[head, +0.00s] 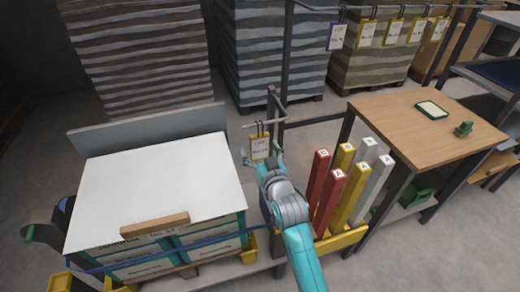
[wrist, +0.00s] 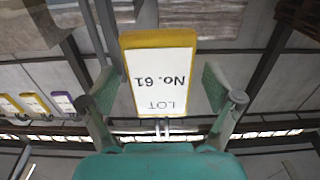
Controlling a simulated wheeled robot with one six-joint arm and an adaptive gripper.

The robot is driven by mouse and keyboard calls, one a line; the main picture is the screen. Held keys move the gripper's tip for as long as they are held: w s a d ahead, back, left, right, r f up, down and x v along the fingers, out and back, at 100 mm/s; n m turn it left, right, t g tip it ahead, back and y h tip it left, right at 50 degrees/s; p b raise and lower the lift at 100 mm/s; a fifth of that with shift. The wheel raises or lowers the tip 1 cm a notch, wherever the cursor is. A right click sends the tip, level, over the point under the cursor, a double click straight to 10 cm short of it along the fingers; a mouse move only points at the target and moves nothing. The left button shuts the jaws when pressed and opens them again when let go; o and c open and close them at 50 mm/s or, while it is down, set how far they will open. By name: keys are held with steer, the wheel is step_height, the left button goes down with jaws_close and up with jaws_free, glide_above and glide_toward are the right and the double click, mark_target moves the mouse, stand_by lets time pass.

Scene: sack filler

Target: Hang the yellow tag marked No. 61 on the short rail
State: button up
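The yellow tag marked No. 61 (head: 259,145) hangs by a dark loop at the short rail (head: 272,121) on the post, in the head view. In the wrist view the tag (wrist: 160,80) shows its white face upside down, with "LOT No. 61" readable and its loop near a horizontal bar. My gripper (head: 262,156) is just below the rail, with one finger on each side of the tag. In the wrist view the gripper (wrist: 158,88) has its fingers spread wider than the tag, with a gap at the right. Contact at the left finger cannot be told.
A purple tag (head: 337,37) and several yellow tags (head: 367,34) hang on a long rail at the back right. Red, yellow and white posts (head: 328,191) and a wooden table (head: 420,130) are at right.

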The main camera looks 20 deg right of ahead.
steer(key=s, duration=1.2)
steer(key=s+f+g, duration=0.1)
steer(key=s+f, duration=0.4)
steer(key=s, duration=0.5)
steer(key=s+f, duration=0.5)
steer(key=s, duration=0.4)
steer(key=s+r+g, duration=0.1)
steer(key=s+g, duration=0.1)
steer(key=s, duration=2)
steer(key=shift+r, duration=0.35)
